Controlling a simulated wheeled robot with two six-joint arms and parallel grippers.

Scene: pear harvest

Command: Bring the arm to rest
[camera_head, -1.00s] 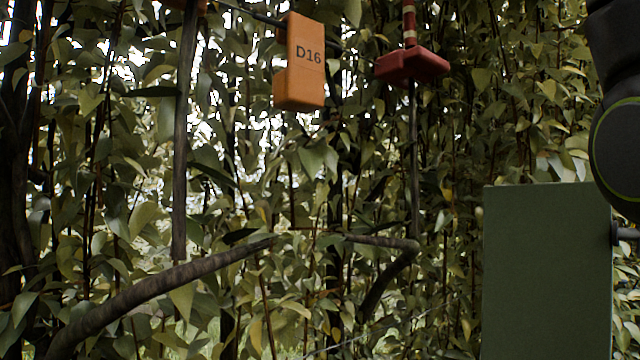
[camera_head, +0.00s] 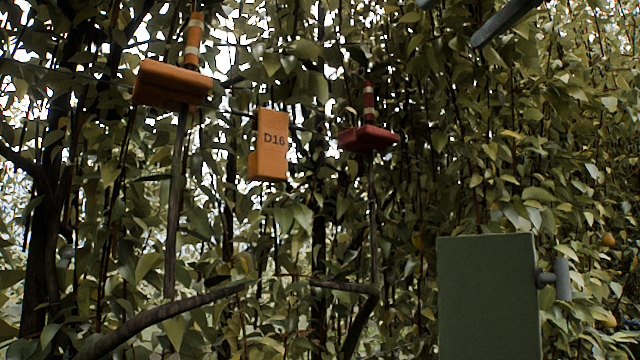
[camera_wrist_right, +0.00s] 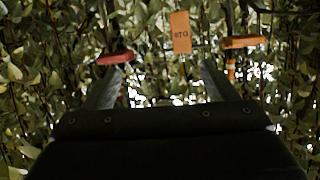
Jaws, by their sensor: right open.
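My right gripper (camera_head: 466,14) shows at the top edge of the head view, only its dark finger ends in the picture. In the right wrist view both fingers of the right gripper (camera_wrist_right: 161,72) stand wide apart with nothing between them but foliage. It is open and empty. An orange tag marked D16 (camera_head: 268,145) hangs among the leaves; it shows upside down beyond the fingers in the right wrist view (camera_wrist_right: 181,33). My left gripper is not in view.
An orange block with a striped post (camera_head: 172,84) and a red one (camera_head: 368,138) sit on upright stems. A dark green panel (camera_head: 488,297) stands at lower right, with a grey knob (camera_head: 563,279). A bare branch (camera_head: 165,318) crosses low left. Yellowish pears (camera_head: 608,240) hang at far right.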

